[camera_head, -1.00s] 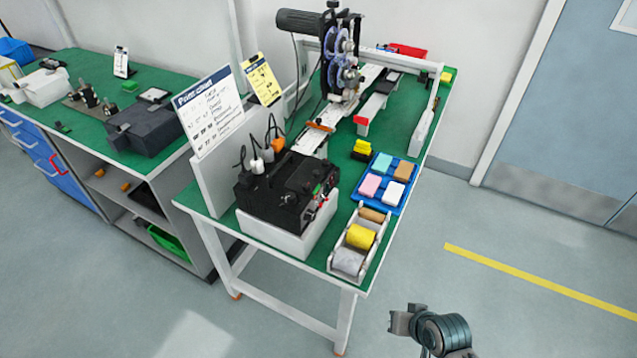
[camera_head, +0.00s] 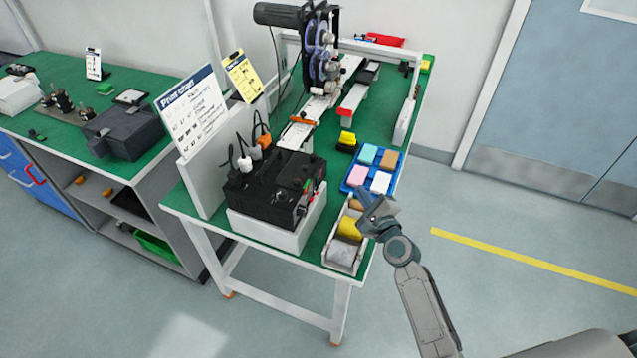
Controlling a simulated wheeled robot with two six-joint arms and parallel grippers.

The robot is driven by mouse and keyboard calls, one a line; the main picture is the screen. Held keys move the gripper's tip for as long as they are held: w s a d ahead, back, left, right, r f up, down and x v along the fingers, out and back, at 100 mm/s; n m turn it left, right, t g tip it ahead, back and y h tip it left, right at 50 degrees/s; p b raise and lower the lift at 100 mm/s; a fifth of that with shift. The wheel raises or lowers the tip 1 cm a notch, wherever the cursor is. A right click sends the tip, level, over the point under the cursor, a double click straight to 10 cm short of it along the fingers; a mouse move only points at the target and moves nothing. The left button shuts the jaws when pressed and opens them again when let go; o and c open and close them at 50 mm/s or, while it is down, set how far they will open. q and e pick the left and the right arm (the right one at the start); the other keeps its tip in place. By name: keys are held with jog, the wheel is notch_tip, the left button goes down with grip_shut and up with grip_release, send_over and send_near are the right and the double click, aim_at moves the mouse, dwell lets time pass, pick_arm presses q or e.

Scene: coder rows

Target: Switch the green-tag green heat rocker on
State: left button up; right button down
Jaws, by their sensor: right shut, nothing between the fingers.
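A black control box (camera_head: 272,190) sits on a white block (camera_head: 265,232) near the front of the green-topped table. Its right-hand face carries small switches and knobs, with a small green spot (camera_head: 307,185) and a red spot (camera_head: 312,196). The rockers are too small to tell apart, and I cannot tell whether any is on. My right gripper (camera_head: 371,206) is shut and empty. In the picture it is to the right of the box, over the tape-roll holder, apart from the box's face. My left gripper is not in view.
The white holder (camera_head: 333,258) with a yellow roll (camera_head: 350,228) is partly hidden by my right gripper. A blue tray (camera_head: 349,182) of coloured blocks lies behind it. A printed chart board (camera_head: 190,110) stands left of the box. A conveyor machine (camera_head: 322,50) is at the back.

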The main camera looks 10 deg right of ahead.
aim_at(321, 179)
jog(key=w+a+f+b, duration=0.1)
jog(key=w+a, duration=0.3)
jog(key=a, duration=0.3)
jog(key=shift+w+a+f, duration=0.15)
jog(key=shift+w+f, duration=0.1)
jog(key=shift+w, duration=0.15)
jog(key=shift+a, duration=0.1)
dwell(2.0)
jog(key=shift+w+a, duration=0.25)
jog(key=shift+w+a+f+b, duration=0.1)
jog(key=shift+w+a+b, duration=0.1)
jog(key=shift+a+b, duration=0.1)
dwell(0.8)
jog(key=shift+s+d, duration=0.1)
jog(key=shift+s+d, duration=0.4)
jog(key=shift+d, duration=0.2)
